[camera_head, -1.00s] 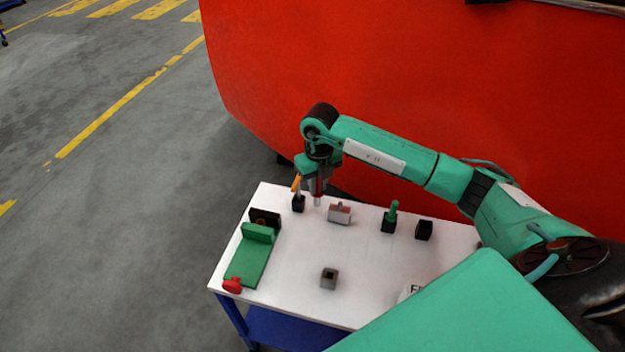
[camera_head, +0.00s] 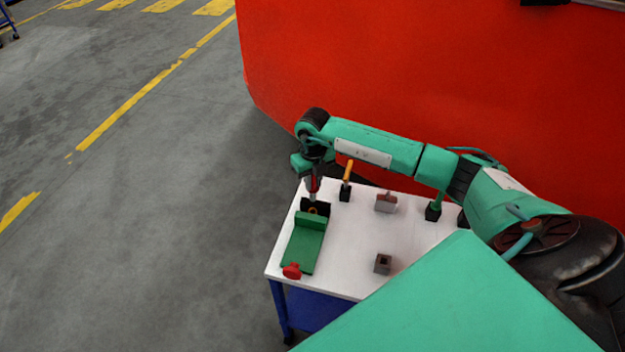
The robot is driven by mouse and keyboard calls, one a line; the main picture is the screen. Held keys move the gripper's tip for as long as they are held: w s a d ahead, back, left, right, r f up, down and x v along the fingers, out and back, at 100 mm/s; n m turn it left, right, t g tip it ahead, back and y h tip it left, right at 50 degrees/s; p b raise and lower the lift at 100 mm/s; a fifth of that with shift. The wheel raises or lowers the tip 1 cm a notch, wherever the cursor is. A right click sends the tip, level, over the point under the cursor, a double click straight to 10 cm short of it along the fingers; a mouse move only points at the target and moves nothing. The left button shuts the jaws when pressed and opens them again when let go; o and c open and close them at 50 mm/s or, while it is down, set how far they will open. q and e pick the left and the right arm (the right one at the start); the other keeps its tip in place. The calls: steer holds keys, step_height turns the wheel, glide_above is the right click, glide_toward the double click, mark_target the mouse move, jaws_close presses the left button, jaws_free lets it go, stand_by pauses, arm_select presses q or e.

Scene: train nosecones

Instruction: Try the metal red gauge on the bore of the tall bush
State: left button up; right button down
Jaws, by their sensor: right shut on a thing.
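My right gripper (camera_head: 313,183) points down above the far left corner of the table. It is shut on the red gauge (camera_head: 313,187), whose metal lower end (camera_head: 312,197) hangs down. That end is just over or behind a black block (camera_head: 322,208) with a small orange-brown ring (camera_head: 313,210) at its front. Whether the tip touches the block or enters a bore, I cannot tell. The ring may be the bush, but it is too small to be sure. The black block stands behind a green fixture (camera_head: 306,248) with a red knob (camera_head: 292,271). My left gripper is not in view.
On the white table (camera_head: 345,265) stand an orange gauge (camera_head: 348,171) in a black holder, a grey and red block (camera_head: 386,203), a green gauge (camera_head: 436,196) in a black holder, and a grey block with a square hole (camera_head: 383,264). A large red nosecone (camera_head: 420,80) rises behind.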

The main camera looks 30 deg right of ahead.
mark_target(313, 193)
steer(key=shift+a, duration=0.1)
steer(key=shift+f+b, duration=0.6)
steer(key=shift+b, duration=0.1)
step_height(313, 193, down, 3)
steer(key=b, duration=0.2)
steer(key=shift+f+b, duration=0.15)
steer(key=shift+b, duration=0.25)
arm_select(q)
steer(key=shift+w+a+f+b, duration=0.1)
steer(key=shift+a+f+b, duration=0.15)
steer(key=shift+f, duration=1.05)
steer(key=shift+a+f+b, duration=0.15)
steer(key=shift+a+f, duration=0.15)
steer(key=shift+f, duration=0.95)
arm_select(e)
steer(key=shift+f, duration=0.55)
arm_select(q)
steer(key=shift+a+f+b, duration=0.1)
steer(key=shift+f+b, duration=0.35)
arm_select(e)
steer(key=shift+f, duration=0.35)
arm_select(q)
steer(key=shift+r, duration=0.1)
arm_select(e)
steer(key=shift+r, duration=0.15)
steer(key=shift+r+p, duration=1.5)
steer(key=shift+r, duration=1.35)
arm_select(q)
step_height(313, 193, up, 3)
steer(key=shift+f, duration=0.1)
